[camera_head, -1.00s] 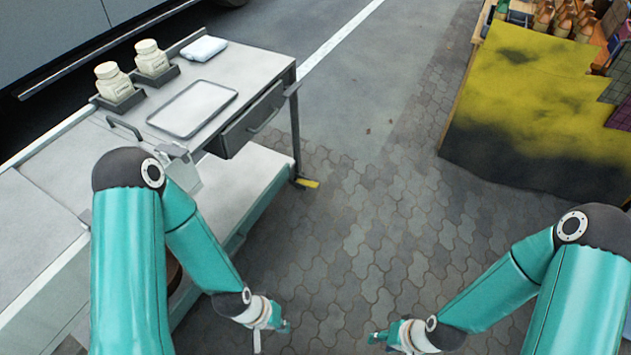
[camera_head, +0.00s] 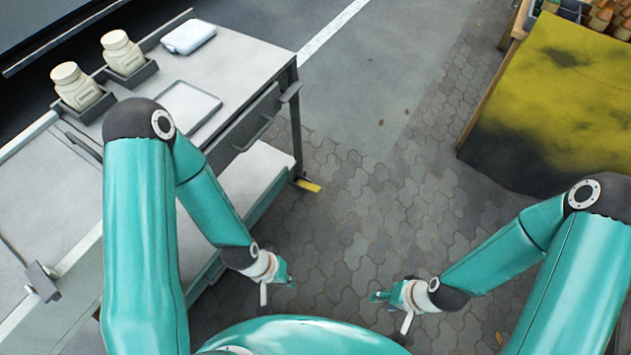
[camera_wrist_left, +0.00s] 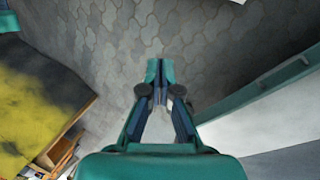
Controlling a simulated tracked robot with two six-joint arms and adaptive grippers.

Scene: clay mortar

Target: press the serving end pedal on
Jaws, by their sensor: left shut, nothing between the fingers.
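A small yellow pedal (camera_head: 308,185) sticks out near the ground at the foot of the grey cart's end leg, under the drawer side. My left gripper (camera_head: 290,281) is shut and empty, above the paving and nearer to me than the pedal, with a clear gap between them. In the left wrist view, its fingertips (camera_wrist_left: 159,80) meet over bare paving, and no pedal can be made out there. My right gripper (camera_head: 376,297) hangs over the paving to the right, away from the pedal. Its finger opening is too small to tell.
The grey cart (camera_head: 245,65) holds two jars (camera_head: 123,52), a tray (camera_head: 190,104) and a folded white cloth (camera_head: 188,37). Its lower shelf (camera_head: 255,178) lies beside my left arm. A stall with a yellow-black cloth (camera_head: 560,100) stands right. The paving (camera_head: 365,225) between is clear.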

